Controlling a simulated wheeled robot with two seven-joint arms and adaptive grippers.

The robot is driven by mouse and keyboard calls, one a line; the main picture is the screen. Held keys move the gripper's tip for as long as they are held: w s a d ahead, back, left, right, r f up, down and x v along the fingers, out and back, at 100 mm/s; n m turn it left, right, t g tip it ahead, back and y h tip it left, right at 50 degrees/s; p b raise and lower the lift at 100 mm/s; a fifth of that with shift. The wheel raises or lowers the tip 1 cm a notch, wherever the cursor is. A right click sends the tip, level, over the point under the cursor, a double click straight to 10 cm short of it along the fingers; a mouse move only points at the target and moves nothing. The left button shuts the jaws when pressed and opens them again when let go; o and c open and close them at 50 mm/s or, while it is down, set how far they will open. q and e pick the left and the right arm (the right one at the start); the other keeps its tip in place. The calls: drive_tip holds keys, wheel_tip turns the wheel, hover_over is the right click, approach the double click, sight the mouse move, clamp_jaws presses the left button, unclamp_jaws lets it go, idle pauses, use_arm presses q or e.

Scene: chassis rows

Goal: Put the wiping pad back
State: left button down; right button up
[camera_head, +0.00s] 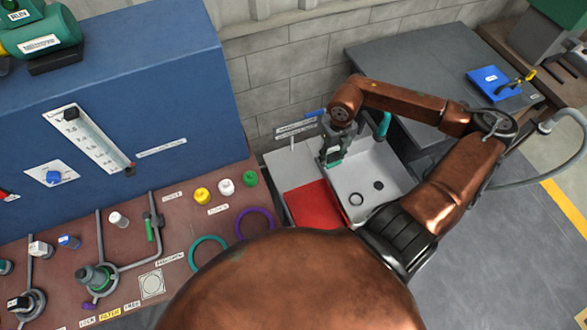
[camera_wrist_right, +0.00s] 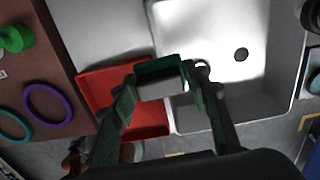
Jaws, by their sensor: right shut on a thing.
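My right gripper (camera_head: 334,146) is over the back part of the sink unit, and its fingers come up from below in the wrist view (camera_wrist_right: 166,92). It is shut on a small block with a dark green edge and a grey face (camera_wrist_right: 162,84), which appears to be the wiping pad. In the head view only a small green part of it (camera_head: 333,162) shows under the gripper. In the wrist view the block overlaps the border between the red tray (camera_head: 313,206) and the white basin (camera_head: 368,170). I cannot tell its height above them. My left gripper is out of view.
A purple ring (camera_head: 239,224) and a teal ring (camera_head: 192,254) lie on the brown panel at left. A blue cabinet (camera_head: 185,100) stands behind it. A dark grey table (camera_head: 420,60) bears a blue clipboard-like item (camera_head: 488,82).

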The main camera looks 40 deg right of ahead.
drive_tip(key=shift+w+a+m, duration=0.1)
drive_tip(key=shift+w+m, duration=0.2)
drive_tip(key=shift+w, duration=0.05)
drive_tip(key=w+a+f, duration=0.3)
drive_tip(key=w+a, duration=0.1)
drive_tip(key=w, duration=0.2)
hover_over(294, 169)
drive_tip(key=f, duration=0.3)
drive_tip(key=s+f, duration=0.1)
drive_tip(key=f, duration=0.1)
drive_tip(key=shift+d+f, duration=0.1)
drive_tip(key=shift+d, duration=0.25)
drive_tip(key=shift+w+a+f, duration=0.3)
drive_tip(key=shift+w+f, duration=0.2)
drive_tip(key=shift+f, duration=0.15)
drive_tip(key=shift+w+f+p, duration=0.1)
drive_tip(key=shift+f+p, duration=0.25)
drive_tip(key=shift+f, duration=1.3)
